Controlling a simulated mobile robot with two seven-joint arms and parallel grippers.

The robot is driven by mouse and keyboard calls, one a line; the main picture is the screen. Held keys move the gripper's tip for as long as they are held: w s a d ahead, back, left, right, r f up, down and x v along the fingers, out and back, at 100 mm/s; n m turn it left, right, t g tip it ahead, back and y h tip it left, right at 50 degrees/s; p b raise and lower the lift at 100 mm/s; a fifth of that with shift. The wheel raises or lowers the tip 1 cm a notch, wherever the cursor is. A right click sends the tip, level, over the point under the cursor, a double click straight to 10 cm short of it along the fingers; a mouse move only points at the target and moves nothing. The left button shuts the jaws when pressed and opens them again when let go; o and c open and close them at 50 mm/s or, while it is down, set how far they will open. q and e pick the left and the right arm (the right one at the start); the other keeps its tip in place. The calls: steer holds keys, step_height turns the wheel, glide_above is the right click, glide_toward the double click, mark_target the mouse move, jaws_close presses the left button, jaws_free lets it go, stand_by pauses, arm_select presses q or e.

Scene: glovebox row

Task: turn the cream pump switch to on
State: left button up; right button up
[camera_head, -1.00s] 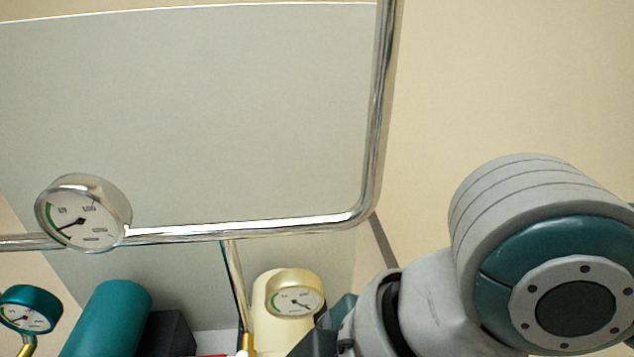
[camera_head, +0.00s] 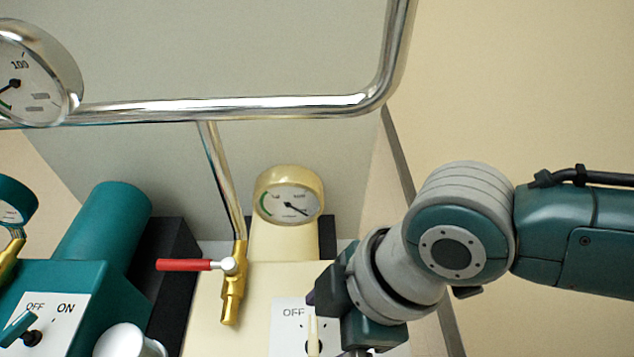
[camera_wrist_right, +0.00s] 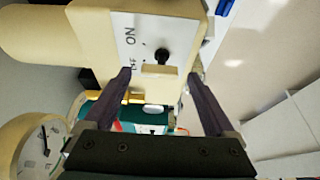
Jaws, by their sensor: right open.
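The cream pump (camera_head: 258,240) stands in the lower middle of the head view, its white switch plate (camera_head: 284,318) partly behind my right gripper (camera_head: 330,308). The OFF label shows there; ON is hidden. In the right wrist view, the switch's black knob (camera_wrist_right: 162,56) and cream handle (camera_wrist_right: 160,70) show, with the handle on the OFF side of the knob. The fingers of my right gripper (camera_wrist_right: 160,77) are open, one on each side of the handle in the picture. I cannot tell whether they touch it. My left gripper is out of view.
A teal pump (camera_head: 105,225) with its own OFF/ON plate stands at left. A red-handled valve (camera_head: 185,265) on a brass fitting rises near the cream pump. A chrome pipe (camera_head: 230,108) crosses above. A gauge (camera_head: 290,197) tops the cream pump.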

steer(key=shift+a+f, duration=0.1)
steer(key=shift+f, duration=0.1)
steer(key=shift+c, duration=0.2)
steer(key=shift+r, duration=0.1)
steer(key=c, duration=1.3)
